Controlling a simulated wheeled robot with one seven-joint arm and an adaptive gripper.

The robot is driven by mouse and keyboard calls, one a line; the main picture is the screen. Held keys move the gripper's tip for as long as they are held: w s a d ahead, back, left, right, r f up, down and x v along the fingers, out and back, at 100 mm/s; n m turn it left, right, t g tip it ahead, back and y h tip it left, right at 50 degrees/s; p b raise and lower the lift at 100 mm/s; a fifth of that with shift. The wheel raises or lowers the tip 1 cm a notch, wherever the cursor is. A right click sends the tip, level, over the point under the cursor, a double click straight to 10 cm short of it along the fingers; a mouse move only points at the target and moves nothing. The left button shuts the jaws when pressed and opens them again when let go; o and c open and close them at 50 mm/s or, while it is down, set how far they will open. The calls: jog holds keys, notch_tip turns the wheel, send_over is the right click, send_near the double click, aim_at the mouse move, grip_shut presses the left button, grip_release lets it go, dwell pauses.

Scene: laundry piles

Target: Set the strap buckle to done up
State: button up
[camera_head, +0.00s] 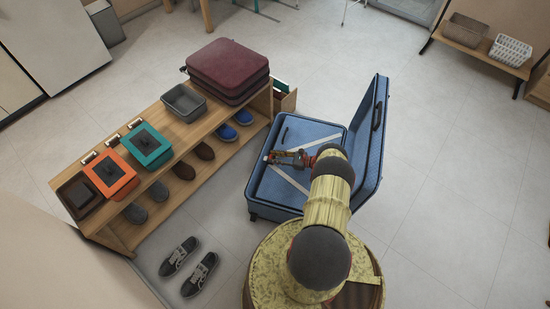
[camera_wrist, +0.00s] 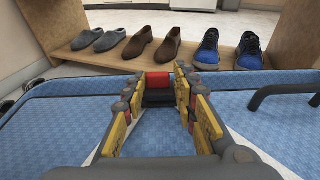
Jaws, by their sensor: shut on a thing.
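The open blue suitcase (camera_head: 258,205) lies on the floor with its lid raised at the right. Pale straps (camera_head: 290,180) cross its inside; parts of a strap also show at the lower right of the wrist view (camera_wrist: 262,153). My gripper (camera_head: 270,157) is low over the left part of the suitcase. In the wrist view, my gripper (camera_wrist: 158,92) is shut on a red and black piece, apparently the strap buckle (camera_wrist: 158,81), between its fingertips. The fingers hide much of the buckle, and I cannot tell whether its halves are joined.
A wooden bench (camera_head: 225,148) left of the suitcase holds boxes, a grey bin (camera_head: 185,103) and a maroon suitcase (camera_head: 228,68), with shoes on its lower shelf. A suitcase handle (camera_wrist: 285,92) stands at the right in the wrist view.

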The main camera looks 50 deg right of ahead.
jog(key=o, duration=0.8)
jog(key=shift+s+a+f, duration=0.2)
jog(key=shift+a+f, duration=0.25)
jog(key=shift+a, duration=0.3)
jog(key=shift+o, duration=1.1)
jog(key=shift+d+r, duration=0.1)
jog(key=shift+d, duration=0.05)
jog(key=shift+w, duration=0.1)
jog(key=shift+d+r, duration=0.2)
jog(key=shift+d, duration=0.15)
jog(key=shift+v, duration=3.65)
